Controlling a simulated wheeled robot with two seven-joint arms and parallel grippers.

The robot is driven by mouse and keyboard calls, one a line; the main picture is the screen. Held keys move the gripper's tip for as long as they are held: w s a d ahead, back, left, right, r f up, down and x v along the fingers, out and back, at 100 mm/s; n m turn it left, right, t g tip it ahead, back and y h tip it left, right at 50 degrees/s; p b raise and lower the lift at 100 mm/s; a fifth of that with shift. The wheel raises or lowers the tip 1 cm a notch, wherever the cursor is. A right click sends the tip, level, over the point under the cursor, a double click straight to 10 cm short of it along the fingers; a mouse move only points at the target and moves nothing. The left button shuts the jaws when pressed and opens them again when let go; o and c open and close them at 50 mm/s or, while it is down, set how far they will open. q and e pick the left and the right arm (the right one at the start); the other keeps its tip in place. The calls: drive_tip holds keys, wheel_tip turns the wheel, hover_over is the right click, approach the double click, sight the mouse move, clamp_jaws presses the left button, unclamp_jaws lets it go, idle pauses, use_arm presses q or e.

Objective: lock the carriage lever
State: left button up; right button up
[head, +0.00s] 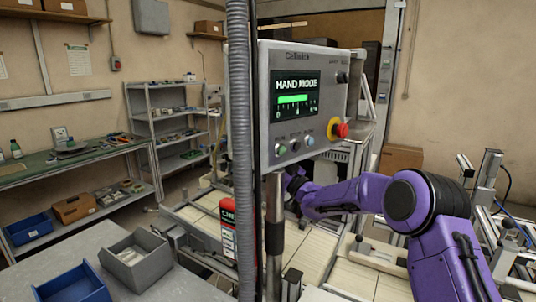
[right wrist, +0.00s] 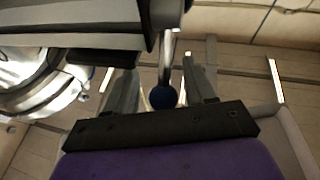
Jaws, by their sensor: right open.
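A metal lever with a dark blue ball knob (right wrist: 163,96) shows in the right wrist view, its bright rod running up toward a grey machine body. My right gripper (right wrist: 161,74) is open, with one finger on each side of the lever. The knob lies between the fingers, nearer the palm; I cannot tell whether either finger touches it. In the head view my purple right arm (head: 345,194) reaches in behind the control panel (head: 305,105), which hides the right gripper and this lever. My left gripper is in neither view.
The panel reads HAND MODE and has a red stop button (head: 341,130). A grey ribbed conduit (head: 240,150) and a metal post (head: 274,235) stand in front. A grey bin (head: 137,258) and a blue bin (head: 72,285) are at lower left.

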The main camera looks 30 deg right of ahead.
drive_tip(key=shift+a+r, duration=0.15)
drive_tip(key=shift+r, duration=0.15)
clamp_jaws()
drive_tip(key=shift+r, duration=0.1)
drive_tip(key=g+p, duration=0.1)
drive_tip(key=p, duration=0.1)
drive_tip(key=w+g+p, duration=0.1)
drive_tip(key=p, duration=0.1)
drive_tip(key=shift+w+a+r+n+p, duration=0.1)
drive_tip(key=shift+a+r+n+p, duration=0.25)
drive_tip(key=shift+r+n+p, duration=0.05)
drive_tip(key=shift+w+f+g, duration=0.1)
drive_tip(key=shift+f+g, duration=0.1)
drive_tip(key=shift+g, duration=0.1)
drive_tip(key=shift+f, duration=0.2)
unclamp_jaws()
